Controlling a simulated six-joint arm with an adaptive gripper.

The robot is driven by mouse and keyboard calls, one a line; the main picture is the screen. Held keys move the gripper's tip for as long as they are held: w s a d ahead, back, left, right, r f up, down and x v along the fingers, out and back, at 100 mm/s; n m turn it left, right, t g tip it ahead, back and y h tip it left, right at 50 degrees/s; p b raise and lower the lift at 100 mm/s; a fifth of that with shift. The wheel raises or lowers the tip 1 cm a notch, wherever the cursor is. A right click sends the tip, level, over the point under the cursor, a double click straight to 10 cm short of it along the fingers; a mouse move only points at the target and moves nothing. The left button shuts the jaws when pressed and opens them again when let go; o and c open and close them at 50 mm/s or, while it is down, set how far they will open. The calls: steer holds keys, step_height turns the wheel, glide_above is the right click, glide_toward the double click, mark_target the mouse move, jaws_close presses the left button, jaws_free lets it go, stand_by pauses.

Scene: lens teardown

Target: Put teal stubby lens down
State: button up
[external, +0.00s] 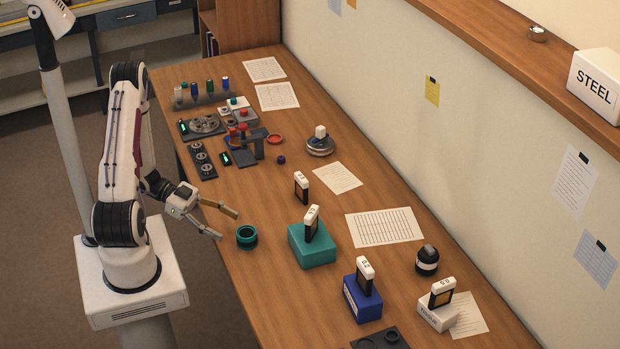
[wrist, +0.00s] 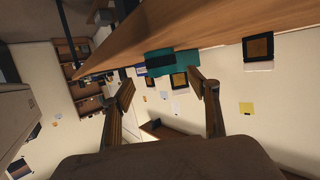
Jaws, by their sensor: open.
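The teal stubby lens (external: 247,236) stands upright on the wooden table near its front edge, a short ring with a dark open top. My gripper (external: 229,225) is open beside it, on the robot's side, with fingers spread and nothing between them. The fingertips look close to the lens; whether one touches it I cannot tell. In the wrist view my gripper (wrist: 166,88) shows two parted fingers, and the lens, with a dark ribbed band (wrist: 160,65), lies beyond the gap. Teal behind it there seems to be the teal box.
The teal box (external: 312,251) with an upright tag stands right of the lens. A blue box (external: 361,304), a white box (external: 437,315) and a black lens (external: 427,261) are farther right. Tools and trays crowd the far end. Bare table surrounds the lens.

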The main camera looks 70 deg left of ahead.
mark_target(240, 230)
steer(key=shift+w, duration=0.1)
steer(key=shift+x, duration=1.2)
steer(key=shift+w+d, duration=0.1)
steer(key=shift+d, duration=0.05)
steer(key=shift+w+d, duration=0.9)
steer(key=shift+w, duration=0.15)
steer(key=shift+x, duration=1.15)
steer(key=shift+f, duration=0.1)
steer(key=c, duration=1.4)
steer(key=shift+c, duration=0.2)
